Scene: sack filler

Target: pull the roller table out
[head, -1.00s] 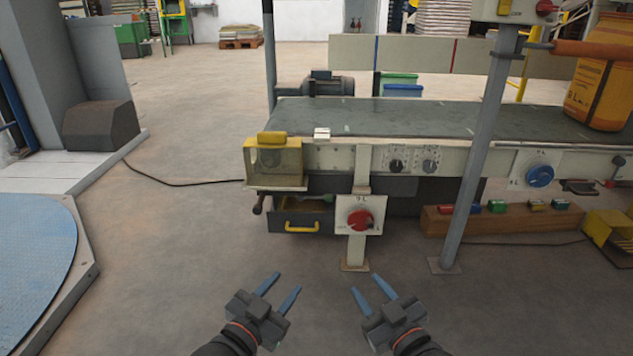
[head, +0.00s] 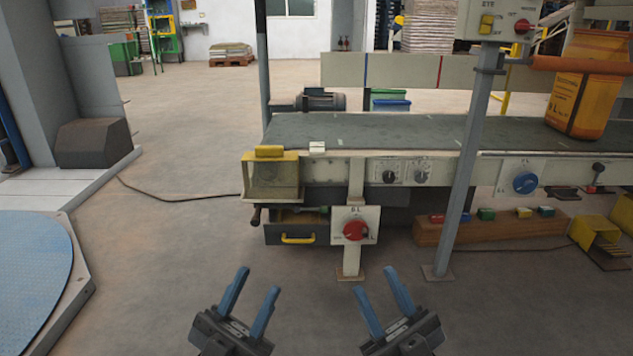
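A dark grey drawer-like unit with a yellow handle (head: 298,239) sits low under the left end of the conveyor. I cannot tell for certain whether this is the roller table; no rollers show clearly. The conveyor (head: 390,131) has a flat dark green belt on a cream frame. My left gripper (head: 259,280) is open and empty, in front of and below the handle in the picture, apart from it. My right gripper (head: 375,281) is open and empty, below the conveyor's leg in the picture. Both grippers have blue fingers pointing forward.
A red rotary switch (head: 355,230) is on the conveyor's front leg. A grey post (head: 460,180) stands to its right, before a wooden beam (head: 485,231) with coloured blocks. An orange sack (head: 588,95) stands on the belt. A blue round plate (head: 35,265) lies at left; floor between is clear.

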